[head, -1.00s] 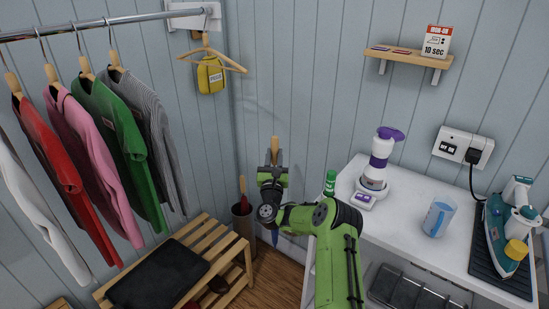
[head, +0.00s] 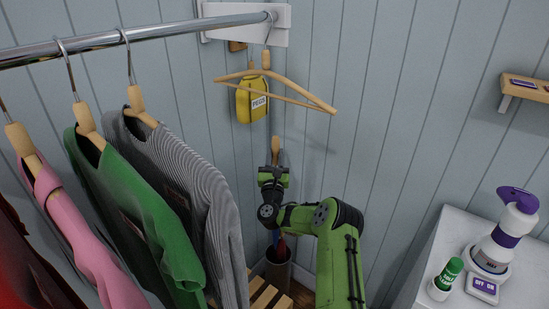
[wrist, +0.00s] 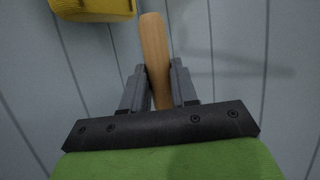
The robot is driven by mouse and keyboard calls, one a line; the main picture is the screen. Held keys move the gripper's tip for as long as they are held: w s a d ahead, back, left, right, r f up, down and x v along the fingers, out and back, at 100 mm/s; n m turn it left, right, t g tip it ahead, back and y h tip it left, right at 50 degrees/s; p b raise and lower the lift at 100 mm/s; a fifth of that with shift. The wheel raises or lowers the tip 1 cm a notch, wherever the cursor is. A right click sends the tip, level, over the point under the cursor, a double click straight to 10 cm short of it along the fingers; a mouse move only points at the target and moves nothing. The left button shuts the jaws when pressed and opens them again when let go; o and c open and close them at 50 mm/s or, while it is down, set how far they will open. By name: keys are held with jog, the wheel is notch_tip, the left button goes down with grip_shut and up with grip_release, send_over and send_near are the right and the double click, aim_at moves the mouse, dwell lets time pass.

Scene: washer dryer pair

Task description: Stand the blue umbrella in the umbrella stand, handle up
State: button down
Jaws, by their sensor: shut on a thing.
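My gripper (head: 274,172) is shut on the wooden handle (head: 275,149) of the blue umbrella, which points up. In the wrist view the handle (wrist: 155,55) stands nearly upright between the two fingers (wrist: 159,85). A little of the blue canopy (head: 276,237) shows below my arm, and the arm hides most of the rest. The umbrella stand (head: 278,272), a dark brown cylinder, is below my gripper by the wall corner. A red item (head: 282,245) shows at its mouth. I cannot tell whether the blue tip is inside the stand or in front of it.
A wooden slatted bench (head: 268,298) is beside the stand. Clothes, including a green shirt (head: 140,200), hang from a rail (head: 140,35) at left. An empty hanger (head: 275,88) and a yellow bag (head: 252,104) are above my gripper. A white counter (head: 425,275) is at right.

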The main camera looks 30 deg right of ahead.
jog(key=shift+s+r, duration=0.15)
jog(key=shift+s, duration=0.1)
jog(key=shift+w+r+p, duration=0.1)
jog(key=shift+r+p, duration=0.25)
jog(key=shift+p, duration=0.4)
notch_tip(320, 180, down, 9)
jog(key=b, duration=0.7)
jog(key=shift+f+b, duration=0.1)
jog(key=shift+b, duration=0.3)
notch_tip(320, 180, down, 16)
jog(key=shift+r, duration=0.25)
jog(key=c, duration=0.8)
grip_release()
jog(key=shift+a+f, duration=0.1)
